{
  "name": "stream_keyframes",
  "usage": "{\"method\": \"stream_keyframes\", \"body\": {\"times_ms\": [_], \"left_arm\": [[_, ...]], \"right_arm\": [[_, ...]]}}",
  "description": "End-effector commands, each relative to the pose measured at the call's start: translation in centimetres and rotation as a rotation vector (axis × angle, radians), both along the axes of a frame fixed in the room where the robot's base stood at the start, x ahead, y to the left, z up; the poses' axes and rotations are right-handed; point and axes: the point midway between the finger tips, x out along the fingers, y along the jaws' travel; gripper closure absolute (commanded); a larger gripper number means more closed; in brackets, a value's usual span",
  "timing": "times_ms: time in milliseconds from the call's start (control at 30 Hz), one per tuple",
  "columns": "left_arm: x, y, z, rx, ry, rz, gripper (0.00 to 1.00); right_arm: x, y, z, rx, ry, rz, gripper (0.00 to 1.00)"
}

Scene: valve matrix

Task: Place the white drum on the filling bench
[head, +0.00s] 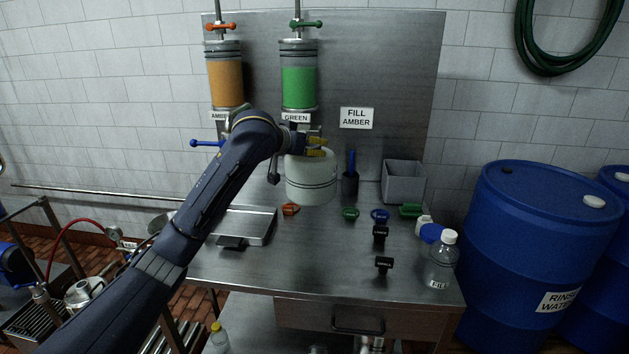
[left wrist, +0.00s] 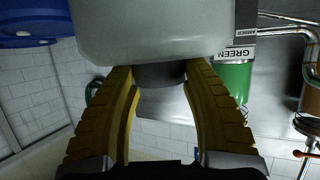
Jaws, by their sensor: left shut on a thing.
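The white drum (head: 311,180) is upright at the back of the steel filling bench (head: 310,255), below the green tank (head: 299,87). My left gripper (head: 317,147) is at the drum's top, shut on its dark neck or cap. In the left wrist view the white drum body (left wrist: 155,30) fills the top, and the yellow fingers (left wrist: 160,78) flank the dark part (left wrist: 160,73). I cannot tell whether the drum's base touches the bench. A sign (head: 356,118) reads "FILL AMBER". The amber tank (head: 226,84) hangs left of the green one. My right gripper is not in view.
A flat metal platform (head: 262,226) lies left on the bench. A grey bin (head: 404,184), a black cup (head: 350,184) and several coloured pieces stand right of the drum. A clear bottle (head: 440,264) is at the front right. The bench's front middle is clear.

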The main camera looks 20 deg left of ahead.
Motion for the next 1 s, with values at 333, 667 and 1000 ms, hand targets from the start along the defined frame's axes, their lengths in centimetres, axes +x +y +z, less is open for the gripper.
{"method": "stream_keyframes", "body": {"times_ms": [333, 667, 1000], "left_arm": [[0.0, 0.0, -5.9, -0.003, -0.003, 0.001, 0.98], [0.0, 0.0, -11.4, -0.003, -0.004, 0.0, 0.98], [0.0, 0.0, -13.9, -0.002, -0.009, 0.0, 0.98]], "right_arm": [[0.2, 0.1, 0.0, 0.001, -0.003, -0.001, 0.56], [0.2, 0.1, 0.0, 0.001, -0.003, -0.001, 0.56], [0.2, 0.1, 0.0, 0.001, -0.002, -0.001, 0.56]]}}
